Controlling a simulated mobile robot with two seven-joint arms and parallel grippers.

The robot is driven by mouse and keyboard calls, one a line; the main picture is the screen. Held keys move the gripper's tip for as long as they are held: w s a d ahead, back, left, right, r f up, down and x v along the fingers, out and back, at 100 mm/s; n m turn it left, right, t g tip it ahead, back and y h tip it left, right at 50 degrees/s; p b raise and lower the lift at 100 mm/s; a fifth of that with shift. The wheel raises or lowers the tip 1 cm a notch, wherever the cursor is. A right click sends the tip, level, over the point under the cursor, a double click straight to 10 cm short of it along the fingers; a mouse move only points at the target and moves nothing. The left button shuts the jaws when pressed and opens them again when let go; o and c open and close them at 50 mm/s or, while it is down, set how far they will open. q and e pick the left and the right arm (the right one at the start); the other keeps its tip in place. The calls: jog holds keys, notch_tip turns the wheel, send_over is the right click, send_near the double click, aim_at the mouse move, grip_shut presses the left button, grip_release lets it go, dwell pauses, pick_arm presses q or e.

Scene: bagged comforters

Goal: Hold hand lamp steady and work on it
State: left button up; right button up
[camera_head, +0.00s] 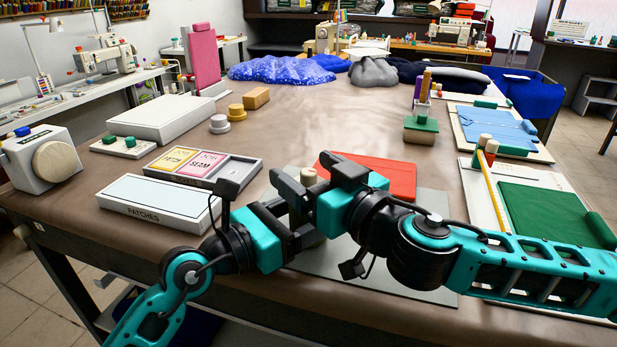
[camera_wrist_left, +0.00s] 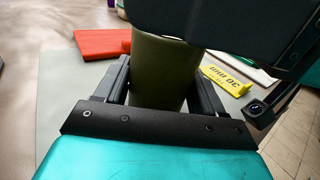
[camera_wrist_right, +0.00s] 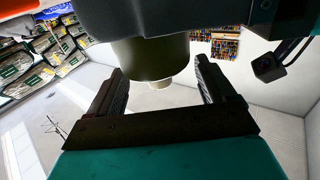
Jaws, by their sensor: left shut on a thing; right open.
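The hand lamp shows as an olive cylinder (camera_wrist_left: 158,70) between the fingers of my left gripper (camera_wrist_left: 160,85) in the left wrist view. My left gripper (camera_head: 298,228) is shut on it over the grey-green mat (camera_head: 420,270). In the head view the pale end of the lamp (camera_head: 308,176) shows among the fingers, and the rest is mostly hidden. My right gripper (camera_head: 320,180) is open close above the left one. In the right wrist view the lamp's olive body (camera_wrist_right: 150,57) and pale tip show beyond and between the open fingers (camera_wrist_right: 160,90).
A red flat piece (camera_head: 385,176) lies just behind the grippers. A patches box (camera_head: 158,203) and a divided card tray (camera_head: 250,178) stand left. A green cloth board (camera_head: 545,213) with a yellow stick lies right. A yellow tag (camera_wrist_left: 228,80) lies beside the lamp.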

jog(key=shift+v, duration=2.9)
jog(key=shift+c, duration=0.5)
